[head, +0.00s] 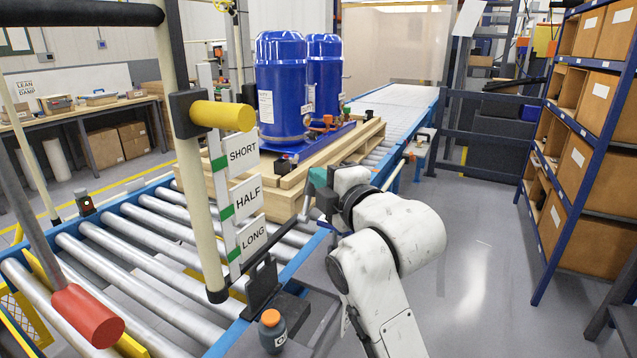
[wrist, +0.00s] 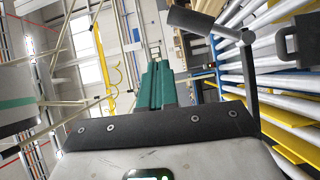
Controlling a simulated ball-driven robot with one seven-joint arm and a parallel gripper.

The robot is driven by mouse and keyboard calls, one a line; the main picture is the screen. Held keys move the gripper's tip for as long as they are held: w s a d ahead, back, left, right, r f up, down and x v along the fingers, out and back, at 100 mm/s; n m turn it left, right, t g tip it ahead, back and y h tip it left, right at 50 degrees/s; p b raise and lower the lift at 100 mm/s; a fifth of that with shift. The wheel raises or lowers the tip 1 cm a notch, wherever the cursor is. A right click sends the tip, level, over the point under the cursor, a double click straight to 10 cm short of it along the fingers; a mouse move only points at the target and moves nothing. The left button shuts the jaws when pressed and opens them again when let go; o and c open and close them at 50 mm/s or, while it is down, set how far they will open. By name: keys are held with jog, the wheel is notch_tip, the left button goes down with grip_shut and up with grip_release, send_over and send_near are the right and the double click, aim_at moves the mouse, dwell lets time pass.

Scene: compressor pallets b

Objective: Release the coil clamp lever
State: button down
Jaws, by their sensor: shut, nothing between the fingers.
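I cannot tell for certain which part is the coil clamp lever. In the head view a dark lever arm (head: 262,262) rises from a black bracket at the conveyor's near edge, beside the LONG sign. In the wrist view a dark cylindrical grip (wrist: 190,21) on a jointed grey rod shows right of my fingers, apart from them in the picture. My gripper (wrist: 155,84) has its teal fingers together, with nothing between them. In the head view my gripper (head: 318,180) is beside the pallet's near corner, partly hidden by my wrist.
A cream post with a yellow handle (head: 222,116) and a red handle (head: 88,314) stand in front. Two blue compressors (head: 281,90) sit on a wooden pallet on the roller conveyor. A small bottle (head: 271,330) stands below the bracket. Floor at right is clear before the box shelves (head: 590,150).

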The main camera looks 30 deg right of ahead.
jog(key=s+r+b, duration=0.1)
jog(key=s+r, duration=0.1)
jog(key=s, duration=0.5)
jog(key=shift+d, duration=0.25)
jog(key=s+f+m+g, duration=0.3)
jog(key=f, duration=0.6)
jog(key=s+f+m+g, duration=0.2)
jog(key=s+f+m, duration=0.15)
jog(key=f, duration=0.65)
jog(key=s+f+m+g, duration=0.3)
jog(key=f, duration=0.6)
jog(key=s+f+m+g, duration=0.4)
jog(key=s+f, duration=0.5)
jog(key=s, duration=0.3)
jog(key=s+d+f+m+g, duration=0.1)
jog(key=s+f+m+g, duration=0.3)
jog(key=s+f, duration=0.5)
jog(key=s+m, duration=0.1)
jog(key=s, duration=0.2)
jog(key=shift+d+f+g+h, duration=0.15)
jog(key=shift+f+g+h, duration=0.05)
jog(key=shift+g+h, duration=0.2)
